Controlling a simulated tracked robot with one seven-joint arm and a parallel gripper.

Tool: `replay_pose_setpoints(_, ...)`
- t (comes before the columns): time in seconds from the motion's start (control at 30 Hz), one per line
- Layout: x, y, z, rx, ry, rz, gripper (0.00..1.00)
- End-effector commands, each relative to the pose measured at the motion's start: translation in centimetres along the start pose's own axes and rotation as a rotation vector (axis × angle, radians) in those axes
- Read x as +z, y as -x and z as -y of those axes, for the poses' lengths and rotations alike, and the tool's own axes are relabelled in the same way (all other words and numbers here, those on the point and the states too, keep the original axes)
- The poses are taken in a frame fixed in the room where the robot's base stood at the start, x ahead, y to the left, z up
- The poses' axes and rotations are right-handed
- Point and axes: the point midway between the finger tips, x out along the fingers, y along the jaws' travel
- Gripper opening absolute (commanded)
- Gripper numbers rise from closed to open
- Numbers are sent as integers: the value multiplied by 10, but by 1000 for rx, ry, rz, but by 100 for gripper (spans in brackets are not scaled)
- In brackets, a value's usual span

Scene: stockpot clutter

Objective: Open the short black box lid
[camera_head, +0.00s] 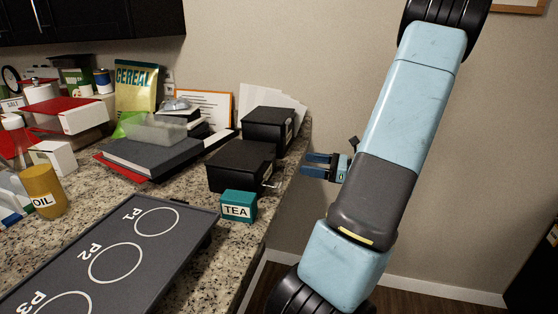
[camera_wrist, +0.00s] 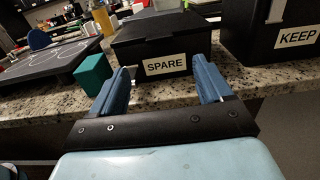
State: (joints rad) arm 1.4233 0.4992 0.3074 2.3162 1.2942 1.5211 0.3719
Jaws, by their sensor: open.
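The short black box (camera_head: 238,166) with a dark lid stands near the counter's right edge in the head view. In the wrist view this box (camera_wrist: 166,42) carries a SPARE label and its lid looks closed. A small pale metal piece (camera_head: 270,184) sticks out at its lower right side in the head view. My gripper (camera_head: 304,165) is open and empty, just off the counter edge to the right of the box. In the wrist view my gripper's blue fingers (camera_wrist: 161,70) point at the SPARE face, apart from it.
A taller black box labelled KEEP (camera_wrist: 275,38) stands beside it, also seen behind in the head view (camera_head: 268,128). A teal TEA box (camera_head: 238,206) sits in front. A dark tray (camera_head: 115,255) with circles, books (camera_head: 150,152) and a cereal bag (camera_head: 136,86) fill the counter.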

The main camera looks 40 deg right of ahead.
Motion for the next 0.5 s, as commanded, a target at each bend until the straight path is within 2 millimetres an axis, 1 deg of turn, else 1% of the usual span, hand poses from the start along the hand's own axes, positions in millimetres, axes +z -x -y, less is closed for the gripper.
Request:
replay_pose_setpoints(0.03, 0, -10, 0, 2, 0, 1, 79)
replay_pose_setpoints(0.2, 0, -40, 0, 3, 1, 0, 79)
replay_pose_setpoints(0.4, 0, -74, -1, 3, 0, -1, 79)
replay_pose_setpoints(0.5, 0, -87, 0, 3, 0, 0, 79)
